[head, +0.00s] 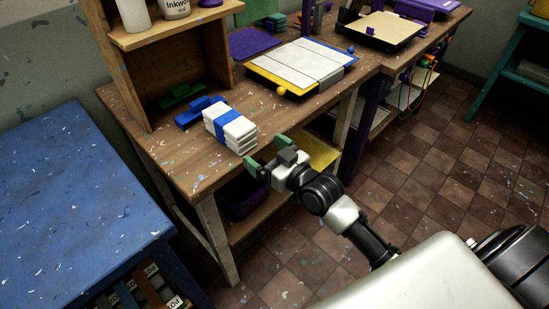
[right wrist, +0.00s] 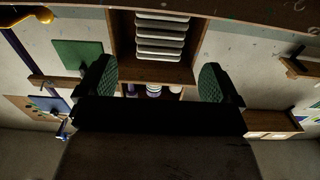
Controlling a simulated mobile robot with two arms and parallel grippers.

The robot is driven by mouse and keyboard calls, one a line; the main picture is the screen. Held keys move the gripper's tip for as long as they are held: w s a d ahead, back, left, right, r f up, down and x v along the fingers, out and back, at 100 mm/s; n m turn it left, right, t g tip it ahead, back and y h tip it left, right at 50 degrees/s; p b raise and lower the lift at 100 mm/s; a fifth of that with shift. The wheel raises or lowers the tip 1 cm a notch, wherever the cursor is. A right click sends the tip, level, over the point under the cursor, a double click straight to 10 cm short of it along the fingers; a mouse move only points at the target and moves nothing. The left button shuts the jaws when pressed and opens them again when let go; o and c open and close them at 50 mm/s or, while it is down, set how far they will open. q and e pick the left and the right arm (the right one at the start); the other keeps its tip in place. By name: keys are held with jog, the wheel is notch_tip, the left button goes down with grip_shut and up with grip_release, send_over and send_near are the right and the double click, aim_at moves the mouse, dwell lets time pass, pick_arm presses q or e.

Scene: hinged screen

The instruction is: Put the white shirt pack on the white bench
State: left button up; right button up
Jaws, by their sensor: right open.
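The white shirt pack (head: 230,128), a folded white stack with a blue band, lies near the front edge of the brown wooden bench (head: 190,160). My right gripper (head: 266,157) has green finger pads. It is open and empty, just off that edge, to the right of and slightly below the pack in the head view. In the right wrist view the layered white edges of the pack (right wrist: 162,37) show beyond and between the open fingers (right wrist: 158,80), apart from them. My left gripper is not in view. No white bench is clearly visible.
A blue-topped table (head: 75,200) stands at the left. A wooden shelf (head: 165,60) rises behind the pack, with a blue item (head: 197,112) beside the pack. A yellow-edged printing board (head: 300,66) lies further right. Tiled floor (head: 400,170) is open at the right.

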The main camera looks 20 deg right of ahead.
jog(key=shift+v, duration=1.5)
jog(key=s+d+f+m+g+h, duration=0.1)
jog(key=s+d+f+g+h, duration=0.15)
jog(key=f, duration=0.85)
jog(key=s+d+f+m+g+h, duration=0.1)
jog(key=s+f+g, duration=0.15)
jog(key=f, duration=0.95)
jog(key=s+d+f+g+h, duration=0.15)
jog(key=s+f, duration=0.25)
jog(key=f, duration=0.7)
jog(key=s+a+f+g, duration=0.1)
jog(key=s+f+g, duration=0.2)
jog(key=s+f, duration=0.3)
jog(key=s+f+g, duration=0.3)
jog(key=s+f, duration=0.4)
jog(key=s, duration=0.8)
jog(key=s+a+f+g+h, duration=0.1)
jog(key=s+f+g, duration=0.2)
jog(key=s+f, duration=0.3)
jog(key=s, duration=0.4)
jog(key=shift+s+a+f, duration=0.25)
jog(key=shift+s+a, duration=0.05)
jog(key=shift+s, duration=0.05)
jog(key=shift+g, duration=0.25)
jog(key=shift+r+p, duration=0.35)
jog(key=shift+r, duration=0.1)
